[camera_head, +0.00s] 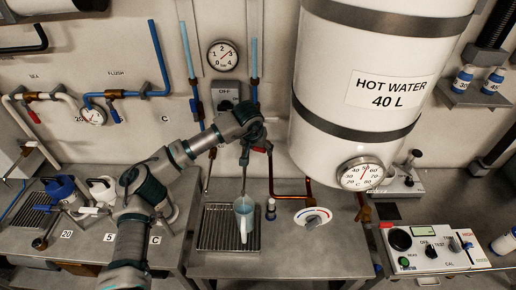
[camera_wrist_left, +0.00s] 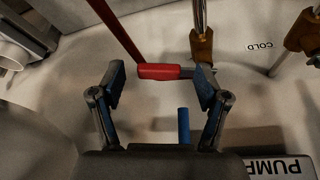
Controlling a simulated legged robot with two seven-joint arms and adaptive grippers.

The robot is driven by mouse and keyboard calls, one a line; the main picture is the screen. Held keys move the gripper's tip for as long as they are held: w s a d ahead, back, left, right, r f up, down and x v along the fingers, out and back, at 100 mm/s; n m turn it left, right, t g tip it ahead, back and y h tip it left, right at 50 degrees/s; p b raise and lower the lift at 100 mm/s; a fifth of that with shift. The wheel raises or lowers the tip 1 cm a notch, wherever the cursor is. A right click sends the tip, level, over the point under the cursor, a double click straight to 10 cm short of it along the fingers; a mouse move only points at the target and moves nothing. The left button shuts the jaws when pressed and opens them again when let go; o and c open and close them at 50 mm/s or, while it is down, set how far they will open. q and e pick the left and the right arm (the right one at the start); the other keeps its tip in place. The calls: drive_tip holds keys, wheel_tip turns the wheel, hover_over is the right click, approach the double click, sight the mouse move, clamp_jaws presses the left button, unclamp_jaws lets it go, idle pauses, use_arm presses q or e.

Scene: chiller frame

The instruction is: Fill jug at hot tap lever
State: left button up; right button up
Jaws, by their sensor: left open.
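The jug (camera_head: 244,217), pale blue with a light handle, stands upright on a slatted drip tray (camera_head: 214,240) below a thin spout. I cannot tell how full it is. In the left wrist view my left gripper (camera_wrist_left: 160,82) is open. The red lever (camera_wrist_left: 165,72) lies across the gap between its fingertips, by a brass valve (camera_wrist_left: 201,50). I cannot tell whether a finger touches it. My right gripper is out of view.
A dial thermometer (camera_head: 361,174) sits low on the tank. A small bottle (camera_head: 271,209) and a round dial (camera_head: 313,218) stand right of the jug. A control panel (camera_head: 435,246) is at the right. Blue and white vessels (camera_head: 62,187) crowd the left bench.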

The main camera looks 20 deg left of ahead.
use_arm(q)
drive_tip(key=shift+f, duration=0.1)
clamp_jaws()
drive_tip(key=shift+d, duration=0.1)
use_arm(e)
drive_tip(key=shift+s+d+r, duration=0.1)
use_arm(q)
drive_tip(key=n+p, duration=0.1)
drive_tip(key=w+n+y, duration=0.1)
drive_tip(key=shift+d+n+p, duration=0.15)
drive_tip(key=shift+n+p, duration=0.15)
drive_tip(key=shift+p, duration=0.05)
drive_tip(key=shift+w+n, duration=0.2)
drive_tip(key=shift+n, duration=0.1)
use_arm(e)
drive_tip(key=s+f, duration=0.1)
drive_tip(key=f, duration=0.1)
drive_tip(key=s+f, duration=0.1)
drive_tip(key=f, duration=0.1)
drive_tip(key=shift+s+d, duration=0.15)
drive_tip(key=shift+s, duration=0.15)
use_arm(q)
unclamp_jaws()
drive_tip(key=shift+w, duration=0.1)
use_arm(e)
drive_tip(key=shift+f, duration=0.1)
